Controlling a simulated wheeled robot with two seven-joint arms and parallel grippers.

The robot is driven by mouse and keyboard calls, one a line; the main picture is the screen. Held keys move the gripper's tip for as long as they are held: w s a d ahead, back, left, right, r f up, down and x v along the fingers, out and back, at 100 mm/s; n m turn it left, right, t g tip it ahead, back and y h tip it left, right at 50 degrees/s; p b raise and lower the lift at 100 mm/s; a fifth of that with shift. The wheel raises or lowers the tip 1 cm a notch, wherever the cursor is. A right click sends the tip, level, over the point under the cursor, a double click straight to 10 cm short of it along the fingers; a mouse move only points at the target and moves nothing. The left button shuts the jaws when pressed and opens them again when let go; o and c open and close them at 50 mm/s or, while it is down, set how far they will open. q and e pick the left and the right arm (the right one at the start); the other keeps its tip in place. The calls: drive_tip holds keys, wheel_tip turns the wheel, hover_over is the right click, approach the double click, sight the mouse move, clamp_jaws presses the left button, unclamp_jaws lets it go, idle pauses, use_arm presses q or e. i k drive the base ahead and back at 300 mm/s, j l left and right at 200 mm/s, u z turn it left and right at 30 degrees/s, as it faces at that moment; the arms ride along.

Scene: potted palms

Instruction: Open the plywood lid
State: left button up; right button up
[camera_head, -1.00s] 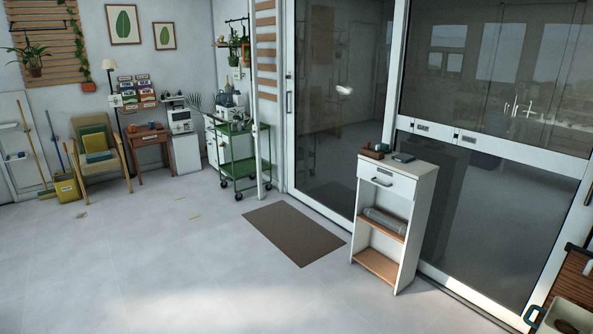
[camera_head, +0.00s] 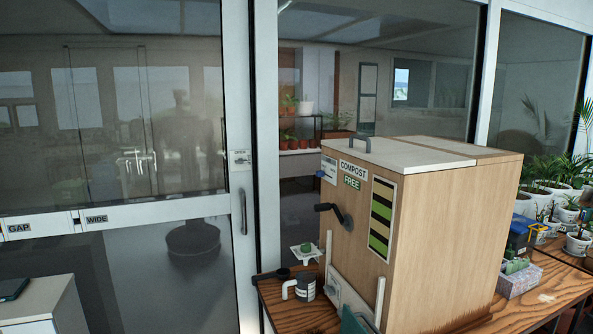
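A tall plywood compost box (camera_head: 455,235) stands on a wooden table at the right of the head view. Its front has "COMPOST" and "FREE" labels, a dark crank handle (camera_head: 335,212) and a striped panel. The pale plywood lid (camera_head: 400,153) lies flat on top of the box and looks shut. A dark grey handle (camera_head: 347,142) sits on the lid near its left edge. Neither of my grippers shows in the view.
A sliding glass door (camera_head: 243,215) with a vertical handle stands left of the box. A mug (camera_head: 303,287), a black scoop (camera_head: 272,275) and a small plant dish sit on the table (camera_head: 520,309). Potted palms (camera_head: 545,178) crowd the right side. A white cabinet (camera_head: 45,305) is at lower left.

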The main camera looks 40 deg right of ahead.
sight(404, 158)
drive_tip(key=i+z, duration=0.35)
drive_tip(key=z, duration=0.15)
drive_tip(key=i+j+z, duration=0.25)
drive_tip(key=z, duration=0.25)
drive_tip(key=i+j+z, duration=0.35)
drive_tip(key=z, duration=0.15)
drive_tip(key=i+j+z, duration=0.25)
drive_tip(key=j+z, duration=0.25)
drive_tip(key=i+j+z, duration=0.15)
drive_tip(key=j+z, duration=0.35)
drive_tip(key=l, duration=0.1)
